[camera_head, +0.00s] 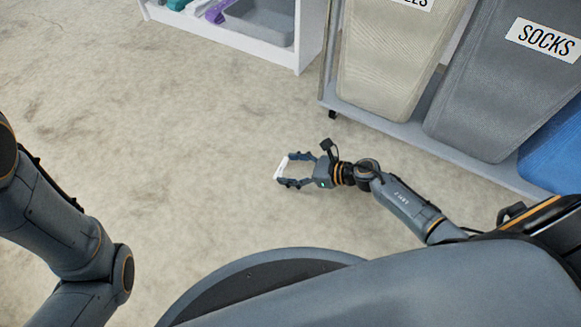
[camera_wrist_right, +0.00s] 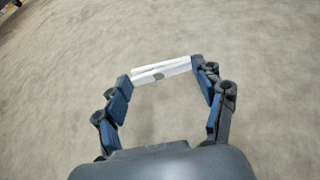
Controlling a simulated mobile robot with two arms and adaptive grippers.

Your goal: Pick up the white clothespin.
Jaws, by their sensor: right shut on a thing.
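The white clothespin (camera_head: 281,168) is between the fingertips of my right gripper (camera_head: 284,170), over the concrete floor. In the right wrist view, the clothespin (camera_wrist_right: 161,70) spans lengthwise from one fingertip to the other of my right gripper (camera_wrist_right: 162,80). The fingers are wide apart, shut on its two ends. How high it is above the floor is hard to tell. My left arm shows at the left edge of the head view, but its gripper is out of view.
A wheeled rack (camera_head: 395,126) holds a beige bin (camera_head: 390,60), a grey bin (camera_head: 495,90) labelled SOCKS and a blue bin (camera_head: 556,150) at the right. A white shelf unit (camera_head: 255,44) with folded items stands at the top. The floor (camera_head: 150,120) left of the gripper is clear.

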